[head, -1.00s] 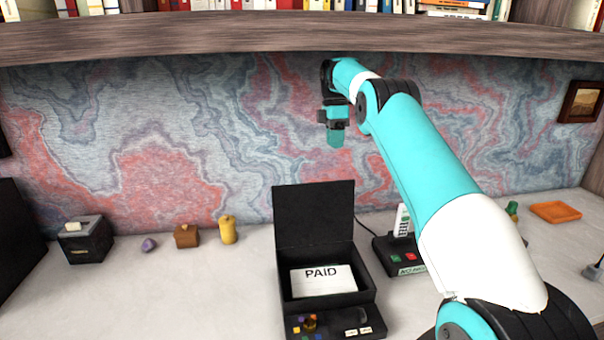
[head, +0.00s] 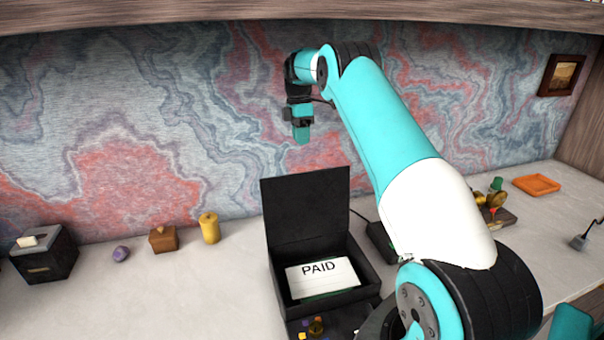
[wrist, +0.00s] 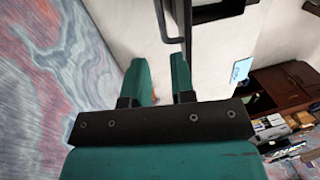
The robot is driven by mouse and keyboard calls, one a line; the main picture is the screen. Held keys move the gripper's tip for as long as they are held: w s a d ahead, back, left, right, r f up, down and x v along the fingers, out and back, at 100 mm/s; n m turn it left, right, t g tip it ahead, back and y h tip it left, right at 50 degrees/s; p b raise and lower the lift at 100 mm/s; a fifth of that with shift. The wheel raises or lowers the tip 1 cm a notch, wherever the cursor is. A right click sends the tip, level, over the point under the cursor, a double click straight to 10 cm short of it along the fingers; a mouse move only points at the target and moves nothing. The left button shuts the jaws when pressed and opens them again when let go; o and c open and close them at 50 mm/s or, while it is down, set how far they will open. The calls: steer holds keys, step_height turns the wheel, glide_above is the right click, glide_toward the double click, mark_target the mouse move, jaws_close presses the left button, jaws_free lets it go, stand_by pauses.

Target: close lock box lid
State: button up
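The black lock box (head: 372,281) stands on the desk at the lower middle of the head view. Its lid (head: 305,212) is open and stands nearly upright at the back. A white card marked PAID (head: 322,276) lies inside. My gripper (head: 303,140) hangs above the lid's top edge, apart from it in the picture; its depth relative to the lid is hard to tell. In the wrist view my gripper (wrist: 159,62) shows two teal fingers with a gap and nothing between them.
A black box (head: 45,255), purple lump (head: 121,254), brown block (head: 163,239) and yellow canister (head: 209,228) stand left of the lock box. An orange tray (head: 537,184) lies at the far right. A shelf (head: 150,14) overhangs above. The desk's left front is clear.

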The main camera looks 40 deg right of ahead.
steer(key=f+p, duration=0.1)
steer(key=f, duration=0.2)
steer(key=s+f, duration=0.1)
steer(key=f, duration=0.3)
steer(key=a+f+p, duration=0.1)
steer(key=f, duration=0.2)
steer(key=shift+s+f+p, duration=0.2)
steer(key=shift+s+p, duration=0.15)
jaws_close()
